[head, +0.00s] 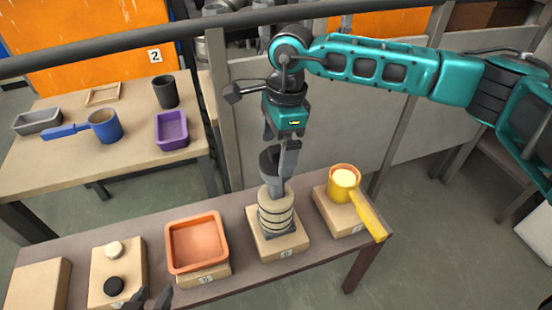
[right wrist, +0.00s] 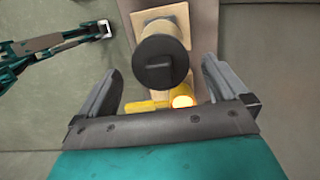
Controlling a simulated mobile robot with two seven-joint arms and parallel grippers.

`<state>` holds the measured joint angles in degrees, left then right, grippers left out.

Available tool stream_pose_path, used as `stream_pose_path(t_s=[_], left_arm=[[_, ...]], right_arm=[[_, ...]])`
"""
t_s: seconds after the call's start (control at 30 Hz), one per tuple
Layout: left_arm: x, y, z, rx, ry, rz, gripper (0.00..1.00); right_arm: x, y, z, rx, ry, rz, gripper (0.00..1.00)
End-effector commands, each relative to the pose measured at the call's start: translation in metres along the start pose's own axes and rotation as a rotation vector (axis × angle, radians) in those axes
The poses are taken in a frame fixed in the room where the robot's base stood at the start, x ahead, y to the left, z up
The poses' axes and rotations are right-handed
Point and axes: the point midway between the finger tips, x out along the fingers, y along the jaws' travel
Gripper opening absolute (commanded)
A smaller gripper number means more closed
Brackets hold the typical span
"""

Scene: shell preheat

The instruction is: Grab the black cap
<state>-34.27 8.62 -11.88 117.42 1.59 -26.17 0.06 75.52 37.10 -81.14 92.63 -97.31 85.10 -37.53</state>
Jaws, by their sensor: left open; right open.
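A black cap (head: 269,160) with a raised bar on top sits on a beige ringed cylinder (head: 276,208), which stands upright on a wooden block. The right wrist view shows the cap (right wrist: 160,62) from above as a dark disc. My right gripper (head: 279,160) is above and around the cap, open, its two fingers (right wrist: 165,88) on either side of it with gaps showing. A small black disc (head: 113,286) lies on another block, beside a cream disc (head: 114,249). My left gripper (head: 152,298) is open and empty at the bottom edge, near that block.
An orange tray (head: 195,241) stands left of the cylinder. A yellow handled pot (head: 343,182) with glowing contents stands right of it, its handle over the table edge. A back table holds a blue pan (head: 105,126), purple tray (head: 171,130) and black cup (head: 165,91).

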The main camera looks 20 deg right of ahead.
Motion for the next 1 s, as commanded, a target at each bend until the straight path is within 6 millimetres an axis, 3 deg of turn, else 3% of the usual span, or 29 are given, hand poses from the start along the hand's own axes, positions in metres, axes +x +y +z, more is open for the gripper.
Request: stream_pose_path(t_s=[0.13,0.4,1.0], left_arm=[[0.000,0.001,0.002,-0.001,-0.004,0.002,0.43],[0.000,0.002,0.000,-0.002,-0.001,0.004,0.43],[0.001,0.001,-0.003,0.000,0.007,0.003,0.43]], right_arm=[[0.018,0.000,0.000,0.000,0.000,0.002,1.00],[0.020,0.000,0.000,-0.001,-0.001,-0.001,1.00],[0.020,0.000,0.000,0.000,-0.001,-0.001,0.46]])
